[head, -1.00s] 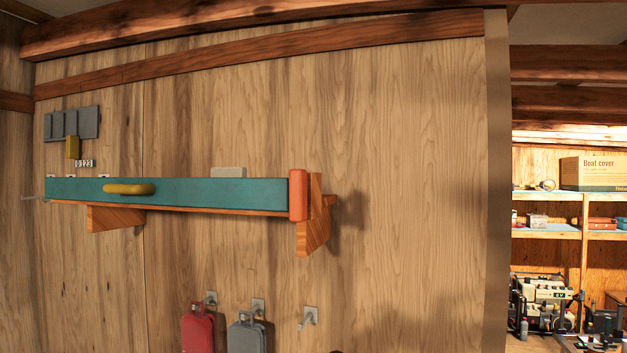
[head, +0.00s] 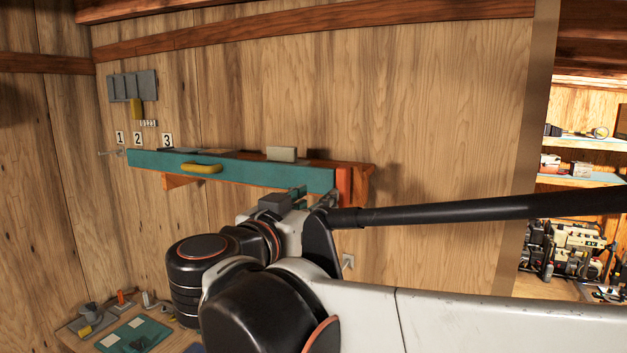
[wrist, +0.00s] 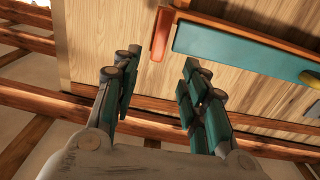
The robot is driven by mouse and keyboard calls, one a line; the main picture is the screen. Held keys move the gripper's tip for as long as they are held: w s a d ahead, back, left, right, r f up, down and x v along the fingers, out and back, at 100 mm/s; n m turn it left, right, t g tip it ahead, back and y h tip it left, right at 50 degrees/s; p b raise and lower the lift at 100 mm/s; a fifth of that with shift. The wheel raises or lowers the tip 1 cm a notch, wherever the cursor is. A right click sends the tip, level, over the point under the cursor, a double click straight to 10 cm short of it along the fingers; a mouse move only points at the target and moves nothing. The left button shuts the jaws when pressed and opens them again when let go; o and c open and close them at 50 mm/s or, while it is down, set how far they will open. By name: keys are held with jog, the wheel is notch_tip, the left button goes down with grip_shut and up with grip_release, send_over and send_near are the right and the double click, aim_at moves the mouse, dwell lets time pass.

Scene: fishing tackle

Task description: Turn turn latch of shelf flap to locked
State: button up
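The shelf flap (head: 240,170) is a long teal board along the front of the wall shelf, with a yellow handle (head: 202,168). It stands upright against the shelf front. The orange-red turn latch (head: 343,183) is at the flap's right end, its long side upright; my gripper hides its lower part. In the wrist view the latch (wrist: 162,34) lies beyond my fingertips, beside the end of the flap (wrist: 245,52). My gripper (wrist: 157,75) is open and empty, its two fingers wide apart. In the head view my gripper (head: 312,194) is in front of the flap's right end; contact cannot be told.
A pale block (head: 281,154) stands on the shelf. Number cards (head: 138,140) and a grey rack (head: 132,86) are at the left. A bench with a green mat (head: 135,334) is at lower left. A wooden beam (wrist: 60,105) crosses the wrist view. Bare wall lies right of the shelf.

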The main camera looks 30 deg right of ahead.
aim_at(340, 185)
jog(key=p+x, duration=0.2)
jog(key=x, duration=1.1)
jog(key=shift+a, duration=0.1)
grip_shut()
